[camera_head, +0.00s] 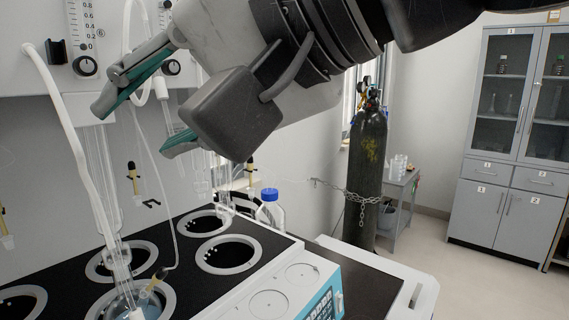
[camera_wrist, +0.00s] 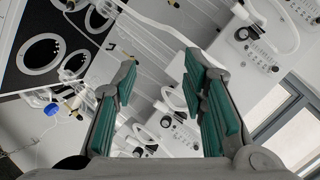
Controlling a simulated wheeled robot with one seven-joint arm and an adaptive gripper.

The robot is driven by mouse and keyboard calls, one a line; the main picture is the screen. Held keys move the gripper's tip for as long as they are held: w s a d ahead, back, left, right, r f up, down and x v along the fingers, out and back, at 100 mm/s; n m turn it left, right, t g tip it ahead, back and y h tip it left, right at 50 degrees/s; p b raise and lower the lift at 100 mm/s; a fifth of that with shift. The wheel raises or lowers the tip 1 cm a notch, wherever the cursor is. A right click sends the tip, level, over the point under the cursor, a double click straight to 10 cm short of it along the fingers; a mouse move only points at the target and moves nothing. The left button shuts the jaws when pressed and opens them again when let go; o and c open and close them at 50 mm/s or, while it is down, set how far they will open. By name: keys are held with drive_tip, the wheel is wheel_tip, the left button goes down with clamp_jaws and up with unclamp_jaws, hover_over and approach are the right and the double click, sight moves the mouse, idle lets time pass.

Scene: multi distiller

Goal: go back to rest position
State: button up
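My gripper (camera_head: 140,118) is raised in the upper left of the head view, in front of the white panel of the distiller. Its green-padded fingers are spread apart. In the wrist view, my gripper (camera_wrist: 160,95) also shows open, with nothing between the two fingers. The multi distiller (camera_head: 185,268) stands below and to the left, with a black top and several round ringed wells. Glass tubes rise from the wells on the left. My arm covers the upper middle of the head view.
A blue-capped bottle (camera_head: 270,208) stands behind the distiller. A dark gas cylinder (camera_head: 366,165), chained, stands farther back beside a small side table (camera_head: 399,190). A grey cabinet (camera_head: 515,135) stands at the right. Open floor (camera_head: 470,285) lies in front of the cabinet. White hoses (camera_head: 62,115) hang close to my gripper.

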drive_tip(key=s+d+f+h+p, duration=0.2)
drive_tip(key=d+f+h, duration=0.2)
drive_tip(key=d, duration=0.5)
drive_tip(key=s+d+f+g+h+p, duration=0.1)
drive_tip(key=s+d+f+h+p, duration=0.2)
drive_tip(key=d+f, duration=0.5)
drive_tip(key=s+d+f+m+g+h+p, duration=0.1)
drive_tip(key=d+f+h, duration=0.3)
drive_tip(key=d, duration=0.8)
wheel_tip(320, 180, down, 2)
drive_tip(key=shift+s+d+f+h+p, duration=0.15)
drive_tip(key=shift+s+h+p, duration=0.25)
drive_tip(key=shift+s+p, duration=0.25)
